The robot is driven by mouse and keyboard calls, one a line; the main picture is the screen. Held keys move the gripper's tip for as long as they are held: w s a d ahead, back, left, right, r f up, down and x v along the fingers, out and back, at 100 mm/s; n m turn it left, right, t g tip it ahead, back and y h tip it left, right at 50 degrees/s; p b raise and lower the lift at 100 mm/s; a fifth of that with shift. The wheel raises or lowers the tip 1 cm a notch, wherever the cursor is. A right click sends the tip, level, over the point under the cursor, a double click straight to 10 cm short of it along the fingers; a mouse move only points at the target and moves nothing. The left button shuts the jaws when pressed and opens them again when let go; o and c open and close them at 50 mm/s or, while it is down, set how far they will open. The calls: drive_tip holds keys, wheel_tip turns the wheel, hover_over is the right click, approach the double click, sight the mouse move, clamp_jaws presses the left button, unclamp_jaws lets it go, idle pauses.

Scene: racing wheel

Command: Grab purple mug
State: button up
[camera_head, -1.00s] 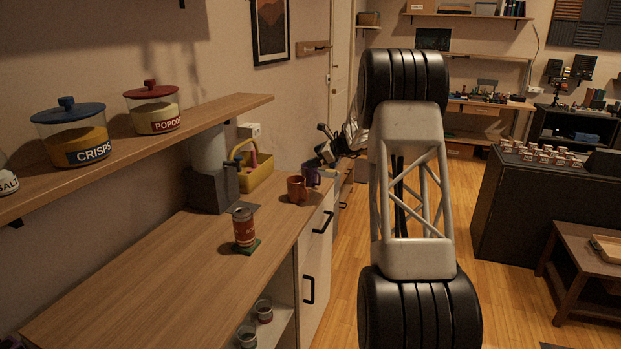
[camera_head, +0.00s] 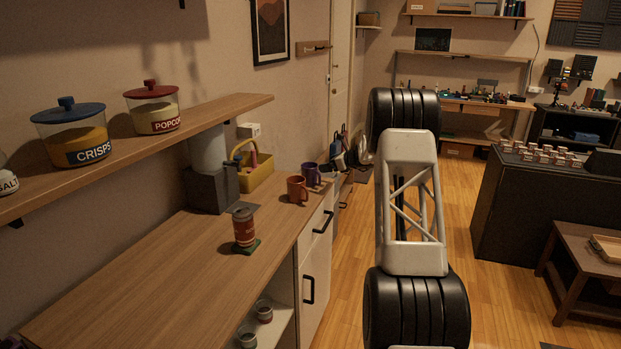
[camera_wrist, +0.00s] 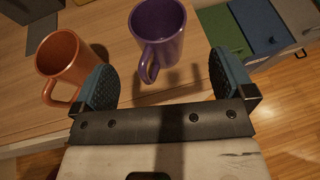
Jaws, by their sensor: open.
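The purple mug (camera_head: 310,174) stands upright at the far right end of the wooden counter, behind the orange mug (camera_head: 297,189). In the wrist view the purple mug (camera_wrist: 160,28) is ahead of my gripper (camera_wrist: 160,62), its handle pointing back toward me. My gripper is open, with one blue-grey finger on each side of the handle's line and nothing held. I cannot tell whether the handle reaches between the fingertips. The orange mug (camera_wrist: 66,58) is just left of the left finger.
Green (camera_wrist: 222,30) and blue (camera_wrist: 258,25) panels lie beyond the right finger. The near counter is clear.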

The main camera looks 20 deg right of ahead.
sight(312, 176)
drive_tip(key=shift+x, duration=1.3)
drive_tip(key=shift+x, duration=2.55)
drive_tip(key=shift+a, duration=0.15)
drive_tip(key=shift+r, duration=0.1)
drive_tip(key=c, duration=1.3)
